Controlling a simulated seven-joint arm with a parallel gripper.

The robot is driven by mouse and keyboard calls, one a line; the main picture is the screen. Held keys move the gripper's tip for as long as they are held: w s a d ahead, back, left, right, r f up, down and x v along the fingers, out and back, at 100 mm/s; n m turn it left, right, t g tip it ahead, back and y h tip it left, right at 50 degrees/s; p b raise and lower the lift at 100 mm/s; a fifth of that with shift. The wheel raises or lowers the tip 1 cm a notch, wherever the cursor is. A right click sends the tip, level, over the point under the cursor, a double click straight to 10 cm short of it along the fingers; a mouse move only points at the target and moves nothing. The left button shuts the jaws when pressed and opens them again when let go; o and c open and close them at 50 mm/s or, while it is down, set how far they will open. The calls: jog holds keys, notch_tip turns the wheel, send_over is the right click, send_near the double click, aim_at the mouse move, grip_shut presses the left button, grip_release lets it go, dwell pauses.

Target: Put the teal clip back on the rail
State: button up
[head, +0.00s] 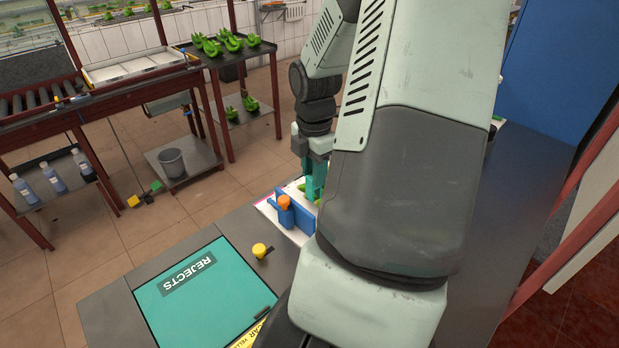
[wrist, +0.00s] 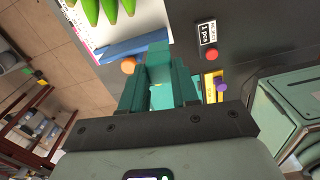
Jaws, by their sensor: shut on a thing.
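My gripper (wrist: 158,92) is shut on the teal clip (wrist: 160,65), which sits between the fingers in the wrist view and points up the picture. In the head view my gripper (head: 314,172) is partly hidden behind my arm, above the far edge of the grey table. A blue piece (wrist: 135,50) with an orange knob (wrist: 128,65) lies just beyond and left of the clip; it also shows in the head view (head: 298,212). I cannot tell whether the clip touches it.
Green fruit (wrist: 108,10) lies on a white sheet beyond the blue piece. A red knob (wrist: 210,54) and a yellow part (wrist: 210,88) are to the right. A teal REJECTS mat (head: 205,295) and a yellow knob (head: 260,250) are on the near table.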

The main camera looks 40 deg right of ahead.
jog(key=shift+s+d+f+m, duration=1.4)
jog(key=shift+d+f+m, duration=0.4)
jog(key=shift+d+m, duration=1.1)
jog(key=shift+s+d+f+m, duration=1.45)
jog(key=shift+d+f+m, duration=0.35)
jog(key=shift+d+m, duration=1.1)
jog(key=shift+s+d+f+m, duration=1.6)
jog(key=shift+d+m, duration=0.9)
jog(key=shift+d, duration=0.8)
jog(key=shift+w+f, duration=0.15)
jog(key=shift+f, duration=0.45)
jog(key=shift+f, duration=1.75)
jog(key=o, duration=1)
jog(key=shift+o, duration=0.2)
notch_tip(320, 180, up, 11)
